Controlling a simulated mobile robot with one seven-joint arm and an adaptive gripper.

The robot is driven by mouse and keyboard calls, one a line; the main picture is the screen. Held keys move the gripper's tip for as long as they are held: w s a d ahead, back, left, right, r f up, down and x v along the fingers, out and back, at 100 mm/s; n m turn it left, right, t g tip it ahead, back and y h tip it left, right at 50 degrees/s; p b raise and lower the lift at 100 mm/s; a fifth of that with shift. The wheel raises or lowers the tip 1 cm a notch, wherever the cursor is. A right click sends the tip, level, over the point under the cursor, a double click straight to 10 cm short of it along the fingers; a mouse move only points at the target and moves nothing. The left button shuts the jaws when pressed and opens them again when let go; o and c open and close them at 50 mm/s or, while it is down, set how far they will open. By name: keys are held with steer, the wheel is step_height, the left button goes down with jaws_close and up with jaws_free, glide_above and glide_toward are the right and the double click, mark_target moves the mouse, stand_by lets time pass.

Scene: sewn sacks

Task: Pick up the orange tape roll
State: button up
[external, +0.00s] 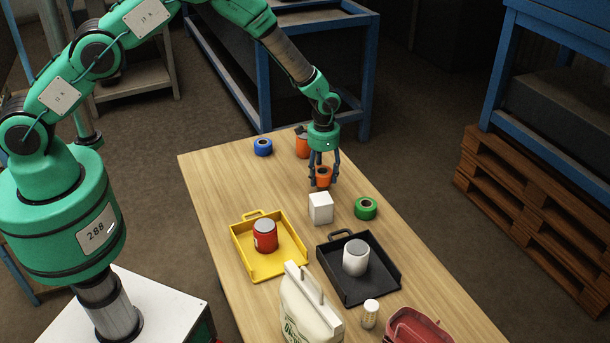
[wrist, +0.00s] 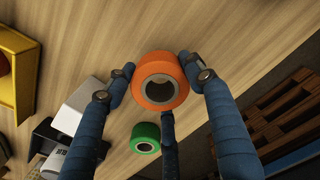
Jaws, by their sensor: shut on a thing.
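The orange tape roll (external: 323,178) is held between the fingers of my gripper (external: 324,174), over the far part of the wooden table. In the wrist view the orange tape roll (wrist: 160,65) has its round hole facing the camera. The blue fingers of my gripper (wrist: 158,84) close around it, one on each side and a third below it. I cannot tell for sure whether the roll is clear of the table top.
A green tape roll (external: 366,208) and a white box (external: 320,208) are close in front. A blue tape roll (external: 263,147) and an orange can (external: 302,147) stand behind. A yellow tray (external: 284,269) holds a red can; a black tray (external: 384,293) holds a white can.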

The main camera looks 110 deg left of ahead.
steer(key=s+d, duration=0.2)
steer(key=s, duration=0.1)
steer(key=s+d, duration=0.3)
steer(key=s+d+r, duration=0.1)
steer(key=s+d, duration=0.2)
steer(key=shift+s, duration=0.25)
